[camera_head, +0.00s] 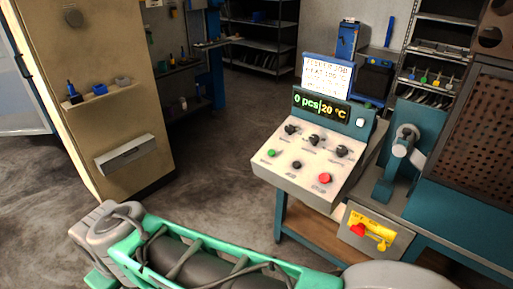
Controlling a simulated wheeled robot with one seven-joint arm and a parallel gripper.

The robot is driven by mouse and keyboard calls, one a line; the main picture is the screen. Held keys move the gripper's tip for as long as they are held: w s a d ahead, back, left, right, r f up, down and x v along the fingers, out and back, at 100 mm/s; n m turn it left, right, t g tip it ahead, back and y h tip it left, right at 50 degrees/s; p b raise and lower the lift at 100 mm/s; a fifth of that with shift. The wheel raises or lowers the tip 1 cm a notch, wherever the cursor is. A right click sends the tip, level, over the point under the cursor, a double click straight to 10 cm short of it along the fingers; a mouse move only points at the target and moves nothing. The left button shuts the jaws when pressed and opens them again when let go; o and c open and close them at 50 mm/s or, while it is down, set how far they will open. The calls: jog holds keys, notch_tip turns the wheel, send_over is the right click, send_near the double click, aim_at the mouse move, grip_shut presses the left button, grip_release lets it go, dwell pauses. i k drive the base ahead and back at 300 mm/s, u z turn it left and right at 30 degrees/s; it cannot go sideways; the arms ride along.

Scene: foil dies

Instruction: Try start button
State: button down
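The control panel (312,192) is a light sloped box on a teal bench. A green button (271,153), a black button (296,164) and a red button (325,178) sit along its lower front. Several black knobs (314,139) sit above them. The display (320,107) reads "0 pcs" and "20 °C". A white sheet (327,78) with lines of text stands above the display; most of the text is too small to read. I cannot tell any label on the buttons. My gripper is not in view; green and grey parts, seemingly mine, fill the bottom edge.
A yellow part with a red knob (357,229) is on a box below the panel. A teal machine (400,150) and a perforated brown guard (478,140) stand right. A beige cabinet (95,90) stands left. Grey floor (225,170) between cabinet and panel is clear.

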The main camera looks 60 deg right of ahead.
aim_at(271, 152)
jog(key=z, duration=0.45)
jog(key=i, duration=0.75)
jog(key=z, duration=1.1)
jog(key=i, duration=0.2)
jog(key=z, duration=0.05)
